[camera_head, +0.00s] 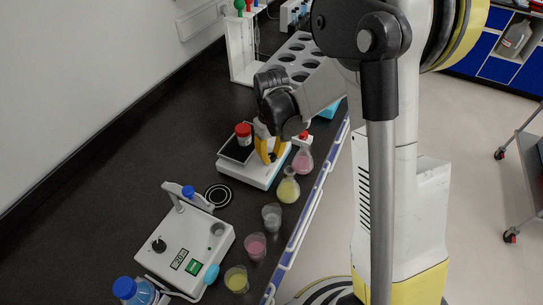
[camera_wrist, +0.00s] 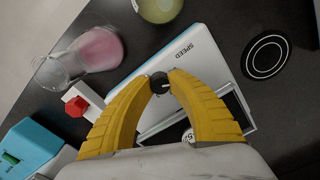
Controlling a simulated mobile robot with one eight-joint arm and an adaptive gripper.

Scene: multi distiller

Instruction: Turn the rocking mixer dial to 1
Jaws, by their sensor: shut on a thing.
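The rocking mixer (camera_head: 258,173) is a low white box with a dark top platform, on the black bench in the middle of the head view. In the wrist view its white front panel (camera_wrist: 196,62) reads "SPEED". The dial (camera_wrist: 157,80) is a small black knob with a pale mark. My gripper (camera_wrist: 160,80) has its yellow fingertips closed on either side of the dial. In the head view the gripper (camera_head: 268,160) comes down onto the mixer's front, and the fingers hide the dial. No scale numbers are readable.
A red-capped jar (camera_head: 243,134) stands on the mixer platform. A pink flask (camera_head: 302,161) and a yellow flask (camera_head: 288,188) stand close by at the bench edge. A white device (camera_head: 184,246) with a knob and several beakers are nearer. A holed rack (camera_head: 297,58) stands behind.

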